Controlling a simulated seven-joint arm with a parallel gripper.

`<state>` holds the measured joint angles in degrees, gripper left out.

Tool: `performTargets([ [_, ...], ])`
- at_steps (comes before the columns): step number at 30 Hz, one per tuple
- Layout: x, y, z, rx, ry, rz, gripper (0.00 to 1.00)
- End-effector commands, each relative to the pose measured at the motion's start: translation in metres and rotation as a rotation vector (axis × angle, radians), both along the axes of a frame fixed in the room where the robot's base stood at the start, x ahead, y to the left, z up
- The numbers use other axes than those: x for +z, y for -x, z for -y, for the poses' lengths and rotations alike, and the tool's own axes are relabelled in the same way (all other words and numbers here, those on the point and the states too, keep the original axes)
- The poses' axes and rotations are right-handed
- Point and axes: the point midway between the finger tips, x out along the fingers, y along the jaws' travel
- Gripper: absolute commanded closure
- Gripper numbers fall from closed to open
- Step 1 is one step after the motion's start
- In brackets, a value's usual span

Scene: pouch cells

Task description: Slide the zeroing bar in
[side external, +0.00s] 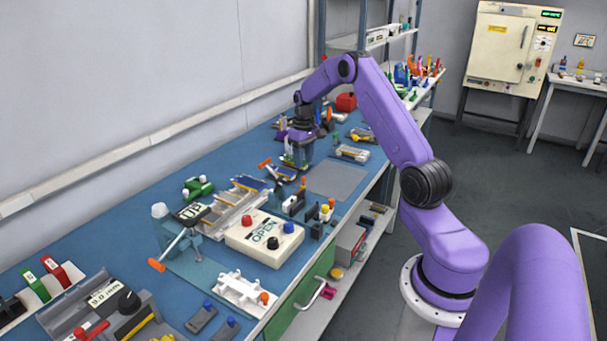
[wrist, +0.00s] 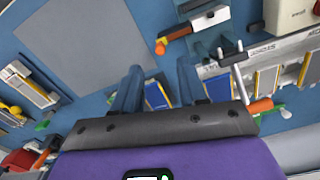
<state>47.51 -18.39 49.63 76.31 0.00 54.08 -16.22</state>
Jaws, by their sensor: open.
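My gripper (side external: 298,158) is low over the back half of the blue bench, pointing down. In the wrist view its two blue-grey fingers (wrist: 160,76) are apart, with nothing held between them. A blue and yellow flat piece (wrist: 157,96) shows in the gap, below the fingers. I cannot tell for certain which thing is the zeroing bar. A small white and dark fixture with an orange end (wrist: 192,28) lies ahead of the fingers. A metal crosspiece with an orange handle (wrist: 262,106) is to the right of the fingers; the orange handle (side external: 265,163) also shows left of my gripper.
A flat grey mat (side external: 337,180) lies beside my gripper and is clear. A metal rack with yellow and blue pieces (side external: 237,207), a white box marked OPEN (side external: 263,236) and a press with an orange-ended lever (side external: 178,245) stand nearer the camera. Small tools crowd the back.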

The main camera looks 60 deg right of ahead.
Motion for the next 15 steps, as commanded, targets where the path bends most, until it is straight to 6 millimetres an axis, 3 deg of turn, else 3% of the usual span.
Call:
performTargets([
  [6, -0.038, 0.001, 0.0, 0.0, -0.002, -0.003, 0.58],
  [15, -0.061, 0.0, 0.0, 0.001, 0.0, 0.0, 0.58],
])
